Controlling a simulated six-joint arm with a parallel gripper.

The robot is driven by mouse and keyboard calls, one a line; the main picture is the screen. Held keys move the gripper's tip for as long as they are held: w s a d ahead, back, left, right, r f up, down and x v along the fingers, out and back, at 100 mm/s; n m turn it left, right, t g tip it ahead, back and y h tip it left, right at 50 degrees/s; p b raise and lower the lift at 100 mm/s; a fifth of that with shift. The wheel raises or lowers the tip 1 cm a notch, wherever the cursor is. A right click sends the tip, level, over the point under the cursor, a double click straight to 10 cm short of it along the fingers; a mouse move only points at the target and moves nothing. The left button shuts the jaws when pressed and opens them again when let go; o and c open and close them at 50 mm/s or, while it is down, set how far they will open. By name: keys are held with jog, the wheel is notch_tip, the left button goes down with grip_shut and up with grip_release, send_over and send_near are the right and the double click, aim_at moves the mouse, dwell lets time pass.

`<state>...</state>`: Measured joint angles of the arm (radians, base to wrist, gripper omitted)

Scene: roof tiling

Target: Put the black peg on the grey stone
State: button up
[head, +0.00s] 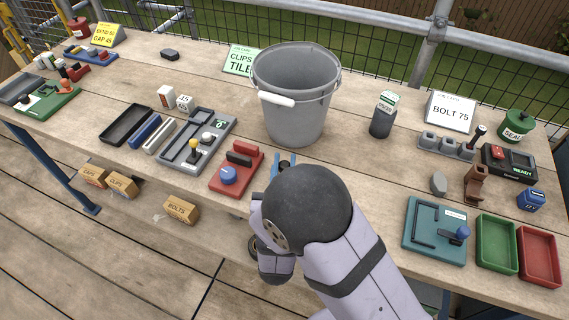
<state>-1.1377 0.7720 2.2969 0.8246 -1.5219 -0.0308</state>
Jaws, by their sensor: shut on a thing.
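A small grey stone (438,182) stands on the right part of the bench, apart from the things around it. A short dark peg-like piece (480,132) leans up at the right end of a row of grey blocks behind the stone. I cannot tell whether it is the black peg. My arm comes in from the lower right and bends at a dark round joint in the middle of the picture. The arm is well to the left of the stone.
A large grey bucket (296,117) stands behind my arm. A dark cylinder (382,122), brown holder (475,183) and teal fixture (435,232) surround the stone's area. Green (497,270) and red (540,282) trays lie front right. Bare planks lie between bucket and stone.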

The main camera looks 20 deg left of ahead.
jog(key=shift+f, duration=0.1)
jog(key=shift+f, duration=0.15)
jog(key=o, duration=1)
jog(key=v, duration=0.2)
jog(key=b+v, duration=0.1)
jog(key=v, duration=0.1)
jog(key=b+v, duration=0.1)
jog(key=v, duration=0.1)
jog(key=shift+s+d+r, duration=0.1)
jog(key=shift+s+r, duration=0.15)
jog(key=shift+s, duration=0.1)
jog(key=shift+o, duration=0.7)
jog(key=shift+s+d, duration=0.15)
jog(key=shift+s, duration=0.1)
